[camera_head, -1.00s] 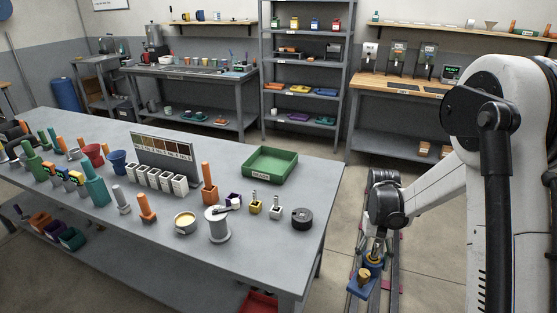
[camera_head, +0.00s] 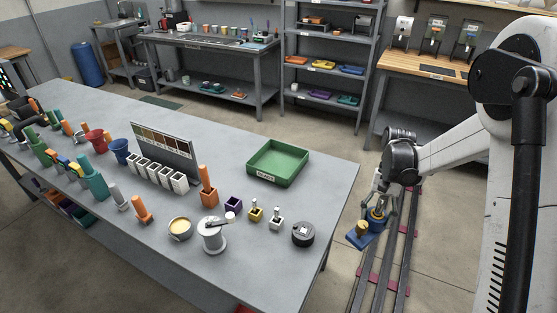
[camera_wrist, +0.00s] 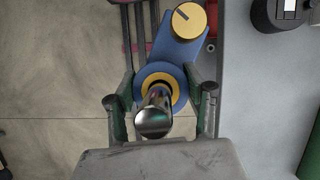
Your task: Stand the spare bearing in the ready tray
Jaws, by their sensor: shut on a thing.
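My gripper (camera_head: 378,208) is to the right of the grey table, above the floor rails. It is shut on a blue part with a yellow ring and a yellow knob, which seems to be the spare bearing (camera_head: 359,240). In the wrist view the bearing (camera_wrist: 185,62) sits between my two fingers (camera_wrist: 160,110), with a shiny metal shaft in its ring. The green ready tray (camera_head: 278,162), with a white label on its front, stands on the table to the left of my gripper. It looks empty.
The grey table (camera_head: 330,190) carries a black round device (camera_head: 303,234), a silver stand (camera_head: 212,237), small cups, an orange block with a peg (camera_head: 208,190) and a white-cup rack with a swatch board. Table space right of the tray is clear.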

